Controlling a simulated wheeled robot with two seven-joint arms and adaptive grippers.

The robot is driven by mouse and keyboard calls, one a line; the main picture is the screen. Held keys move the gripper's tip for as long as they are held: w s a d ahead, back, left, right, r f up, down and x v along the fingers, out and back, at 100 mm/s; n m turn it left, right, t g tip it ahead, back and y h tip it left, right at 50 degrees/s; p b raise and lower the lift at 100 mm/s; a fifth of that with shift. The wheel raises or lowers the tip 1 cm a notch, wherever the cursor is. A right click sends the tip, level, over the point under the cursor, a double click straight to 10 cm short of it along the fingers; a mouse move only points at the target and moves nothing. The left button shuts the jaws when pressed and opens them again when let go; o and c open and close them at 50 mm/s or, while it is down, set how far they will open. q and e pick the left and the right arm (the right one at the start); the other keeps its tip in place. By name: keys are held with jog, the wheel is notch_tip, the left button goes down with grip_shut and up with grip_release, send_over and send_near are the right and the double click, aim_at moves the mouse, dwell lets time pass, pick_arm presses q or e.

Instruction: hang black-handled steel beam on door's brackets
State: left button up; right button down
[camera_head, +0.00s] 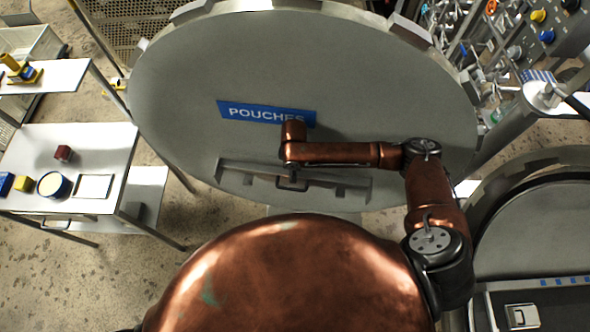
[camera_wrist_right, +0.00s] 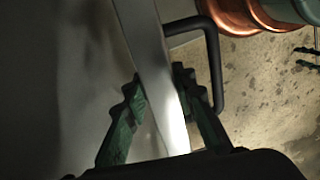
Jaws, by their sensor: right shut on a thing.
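The steel beam (camera_wrist_right: 150,45) is a flat, bright bar that runs between the fingers in the right wrist view. Its black handle (camera_wrist_right: 214,62) is a bent bar on the beam's right side there. My right gripper (camera_wrist_right: 156,84) is shut on the beam, its green-black fingers on either side. In the head view my right arm reaches across the lower middle of the big round grey door (camera_head: 300,65), and the gripper is mostly hidden by the arm. A long grey bar with small blocks lies there against the door; beam and brackets are hard to tell apart. My left gripper is not in view.
A blue POUCHES sign (camera_head: 245,110) is on the door, just above the arm. A white table (camera_head: 105,150) with small objects stands at left. Pipes and a control panel (camera_head: 560,45) are at upper right. A round metal vessel (camera_head: 535,220) is at right.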

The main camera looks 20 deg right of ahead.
jog(key=shift+w+d+r, duration=0.15)
jog(key=shift+w+r, duration=0.4)
notch_tip(320, 180, down, 14)
jog(key=w+b, duration=0.1)
jog(key=b, duration=0.8)
jog(key=shift+r, duration=0.25)
dwell(1.1)
jog(key=shift+s+f, duration=0.15)
dwell(0.5)
